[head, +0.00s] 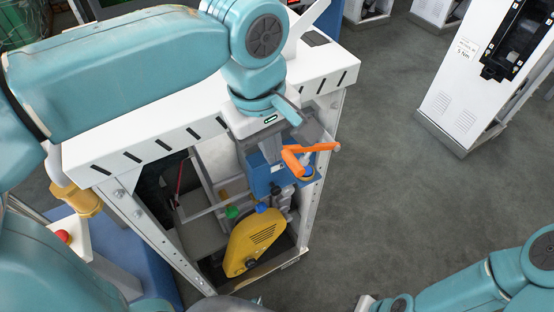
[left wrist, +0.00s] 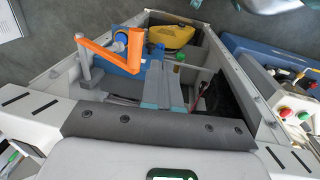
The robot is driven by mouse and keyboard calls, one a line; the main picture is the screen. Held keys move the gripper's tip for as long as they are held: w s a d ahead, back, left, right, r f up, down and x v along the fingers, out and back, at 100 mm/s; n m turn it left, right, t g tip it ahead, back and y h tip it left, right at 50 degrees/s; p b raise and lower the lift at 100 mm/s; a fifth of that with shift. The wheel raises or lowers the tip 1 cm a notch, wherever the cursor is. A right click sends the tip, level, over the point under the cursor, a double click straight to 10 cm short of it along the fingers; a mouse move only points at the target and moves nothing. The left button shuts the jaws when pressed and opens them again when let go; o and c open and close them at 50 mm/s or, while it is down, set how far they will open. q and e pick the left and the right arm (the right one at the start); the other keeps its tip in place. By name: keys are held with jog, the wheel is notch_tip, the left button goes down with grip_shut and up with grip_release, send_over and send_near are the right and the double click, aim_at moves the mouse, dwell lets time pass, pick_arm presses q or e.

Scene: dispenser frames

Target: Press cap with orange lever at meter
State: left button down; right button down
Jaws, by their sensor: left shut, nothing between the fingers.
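The orange lever (head: 297,160) is a bent arm on a blue meter body (head: 262,182) inside the open white frame. It also shows in the left wrist view (left wrist: 108,50), upper left of my fingers. My left gripper (head: 274,164) points down over the meter, just left of the lever in the head view. In the left wrist view its grey, teal-edged fingers (left wrist: 163,92) are together and empty. Contact with the meter cannot be told. My right arm shows at the lower right; its fingers are not visible.
A yellow housing (head: 254,243) stands low inside the white frame (head: 207,135), with blue and green fittings beside it. The frame's rails and top panel surround my left gripper. Another white dispenser (head: 470,90) stands at the right. Grey floor (head: 400,170) between is clear.

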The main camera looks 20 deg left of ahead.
pick_arm(q)
jog(key=r, duration=0.3)
jog(key=shift+s+a+r, duration=0.2)
jog(key=shift+s, duration=0.05)
jog(key=shift+s, duration=0.15)
